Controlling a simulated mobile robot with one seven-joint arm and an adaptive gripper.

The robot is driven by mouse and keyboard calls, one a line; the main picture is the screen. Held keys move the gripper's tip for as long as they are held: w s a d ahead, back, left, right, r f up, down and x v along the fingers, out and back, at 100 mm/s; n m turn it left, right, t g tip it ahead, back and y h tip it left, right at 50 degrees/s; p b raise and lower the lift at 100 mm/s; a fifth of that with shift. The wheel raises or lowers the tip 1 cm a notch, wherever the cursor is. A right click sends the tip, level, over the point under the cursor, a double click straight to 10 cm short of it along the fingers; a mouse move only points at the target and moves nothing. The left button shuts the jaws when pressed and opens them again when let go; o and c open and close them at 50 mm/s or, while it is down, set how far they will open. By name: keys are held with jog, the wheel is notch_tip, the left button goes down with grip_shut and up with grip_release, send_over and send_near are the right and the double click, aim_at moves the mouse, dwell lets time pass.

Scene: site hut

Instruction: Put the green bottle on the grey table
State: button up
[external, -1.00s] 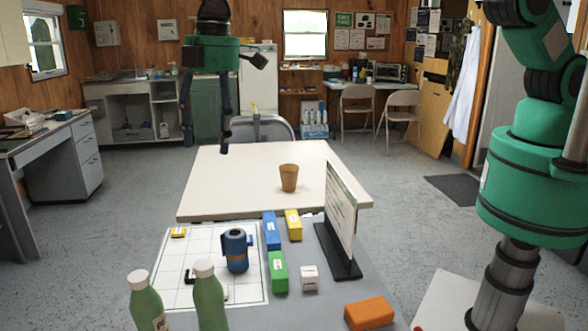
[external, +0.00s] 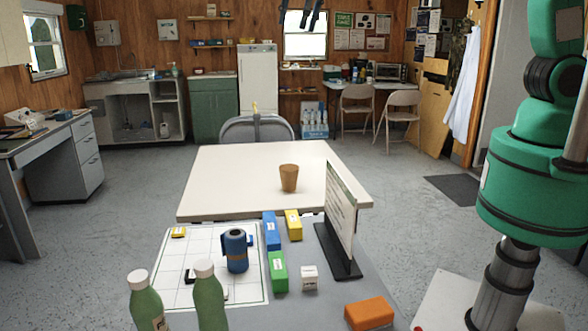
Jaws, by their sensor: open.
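Two green bottles with white caps, a left one (external: 146,304) and a right one (external: 209,299), stand upright at the bottom left. Their bases are cut off by the picture edge, so I cannot tell what they stand on. The grey table (external: 290,313) is in the foreground and carries several objects. My gripper (external: 303,20) is at the top edge, with only its fingers showing. It is open and empty, high above and far from the bottles.
A white gridded mat (external: 205,246) bears a blue mug (external: 236,252). Blue, green and yellow blocks, a white cube and an orange block (external: 369,313) lie right of it. An upright board (external: 341,218) stands nearby. A pale table (external: 232,175) behind holds a tan cup (external: 288,178).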

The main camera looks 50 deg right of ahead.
jog(key=s+d+r+m+t, duration=0.15)
jog(key=s+d, duration=0.25)
jog(key=d, duration=0.4)
jog(key=s+d+r+m, duration=0.1)
jog(key=s+d+r, duration=0.25)
jog(key=d, duration=0.35)
jog(key=s+d+r+m, duration=0.2)
jog(key=s+d, duration=0.2)
jog(key=d, duration=0.4)
jog(key=s+d+f+m+t, duration=0.1)
jog(key=s+d+f+m, duration=0.1)
jog(key=s+d, duration=0.5)
jog(key=s+d+f+m+t+h, duration=0.1)
jog(key=s+d+f+m, duration=0.2)
jog(key=s+d, duration=0.4)
jog(key=s, duration=0.5)
jog(key=shift+s+d+f, duration=0.2)
jog(key=shift+s+d, duration=0.1)
notch_tip(320, 180, down, 7)
jog(key=b, duration=0.7)
